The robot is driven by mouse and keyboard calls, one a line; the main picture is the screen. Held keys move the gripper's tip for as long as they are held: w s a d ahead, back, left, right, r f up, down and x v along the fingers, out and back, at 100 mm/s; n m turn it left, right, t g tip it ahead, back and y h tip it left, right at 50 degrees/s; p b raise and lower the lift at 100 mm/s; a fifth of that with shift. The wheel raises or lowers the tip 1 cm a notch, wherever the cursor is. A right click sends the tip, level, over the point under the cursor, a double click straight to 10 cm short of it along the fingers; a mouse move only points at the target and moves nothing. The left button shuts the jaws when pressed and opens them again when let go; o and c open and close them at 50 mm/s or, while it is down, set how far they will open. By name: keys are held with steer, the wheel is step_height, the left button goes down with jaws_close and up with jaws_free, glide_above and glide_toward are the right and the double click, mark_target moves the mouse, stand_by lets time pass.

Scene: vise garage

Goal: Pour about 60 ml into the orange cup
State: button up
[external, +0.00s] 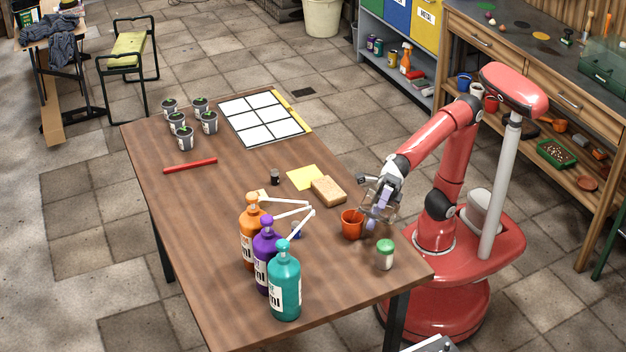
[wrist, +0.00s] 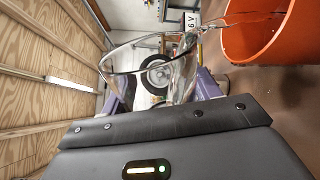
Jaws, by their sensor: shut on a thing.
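The orange cup (external: 351,225) stands upright on the table near its right edge. In the wrist view the orange cup (wrist: 268,40) fills the upper right corner, close to the vessel's lip. My gripper (external: 377,198) is shut on a clear glass vessel (wrist: 150,68), between its lavender fingers. The vessel is tilted, with its lip toward the orange cup. A thin clear streak, looking like liquid, runs from the lip over the cup's rim. The level inside the cup cannot be made out.
A green-lidded jar (external: 385,254) stands right of the cup. A sponge (external: 328,190) and yellow paper (external: 304,177) lie behind it. Orange (external: 248,245), purple (external: 266,268) and teal (external: 284,285) pump bottles stand at front left. Potted seedlings (external: 185,138) stand at the far end.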

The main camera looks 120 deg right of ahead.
mark_target(385, 223)
steer(key=shift+s+a+r+n+b, duration=0.1)
steer(key=shift+s+a+n+b, duration=0.1)
steer(key=shift+n+b, duration=0.7)
steer(key=f+n+b, duration=0.1)
steer(key=b, duration=0.1)
steer(key=shift+f+n+b, duration=0.35)
steer(key=shift+n+b, duration=0.05)
steer(key=n, duration=0.1)
steer(key=n+b, duration=0.1)
steer(key=shift+r+n, duration=0.3)
steer(key=shift+n, duration=0.1)
steer(key=b, duration=0.1)
steer(key=f+n+b, duration=0.1)
steer(key=shift+s+a+n+b, duration=0.3)
steer(key=shift+a, duration=0.05)
steer(key=shift+s+a+n, duration=0.15)
steer(key=shift+a+n, duration=0.05)
steer(key=shift+n, duration=0.2)
steer(key=shift+r, duration=0.15)
steer(key=shift+s+a+f+n+b, duration=0.1)
steer(key=shift+f+n+b, duration=0.1)
steer(key=shift+f+b, duration=0.2)
steer(key=shift+s+a+f+n+b, duration=0.1)
steer(key=shift+f+n+b, duration=0.15)
steer(key=shift+b, duration=0.25)
steer(key=shift+f, duration=0.1)
